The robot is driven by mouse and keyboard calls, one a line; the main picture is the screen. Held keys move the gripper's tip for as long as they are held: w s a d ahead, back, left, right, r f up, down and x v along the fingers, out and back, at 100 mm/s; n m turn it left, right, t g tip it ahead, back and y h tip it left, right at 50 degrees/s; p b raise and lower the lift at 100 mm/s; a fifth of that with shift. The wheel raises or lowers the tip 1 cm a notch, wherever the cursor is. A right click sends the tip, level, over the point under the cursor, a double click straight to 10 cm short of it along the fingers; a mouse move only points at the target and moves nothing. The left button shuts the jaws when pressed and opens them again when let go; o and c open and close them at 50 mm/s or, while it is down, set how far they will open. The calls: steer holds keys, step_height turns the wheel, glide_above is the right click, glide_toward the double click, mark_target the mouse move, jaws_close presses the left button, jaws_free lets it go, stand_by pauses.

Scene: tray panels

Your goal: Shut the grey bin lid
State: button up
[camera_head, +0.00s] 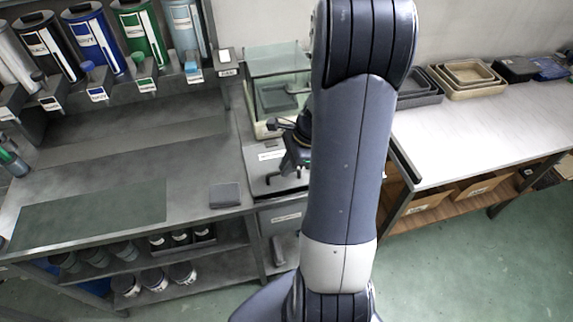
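My gripper (290,150) is a dark shape just left of my arm, over the bench near the middle of the picture. It is small and partly hidden by my arm, so I cannot tell if its fingers are open or shut. Below and around it is a grey box-like unit (262,157) with a white label on its top. Behind that stands a clear-sided case (262,66) with a cream base and a grey thing inside. I cannot tell for certain which part is the grey bin lid, or how far it stands open. My arm hides the area to the right.
Tilted canisters (95,42) stand along the back left. A small grey slab (225,195) lies on the left bench (120,150). Pots (154,279) stand on the shelf below. A white-topped bench (480,125) at right holds nested trays (466,78). Green floor (440,270) is free at lower right.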

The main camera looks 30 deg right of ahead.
mark_target(284, 183)
jaws_close()
steer(key=shift+f, duration=0.1)
steer(key=f+b, duration=0.1)
steer(key=s+f+b, duration=0.1)
steer(key=f, duration=0.1)
steer(key=shift+s+a+f+b, duration=0.1)
steer(key=shift+a+f+b, duration=0.05)
steer(key=shift+b, duration=0.15)
steer(key=shift+s+a, duration=0.1)
steer(key=shift+s, duration=0.1)
steer(key=shift+o, duration=2)
jaws_free()
steer(key=shift+o, duration=0.6)
steer(key=shift+w, duration=0.1)
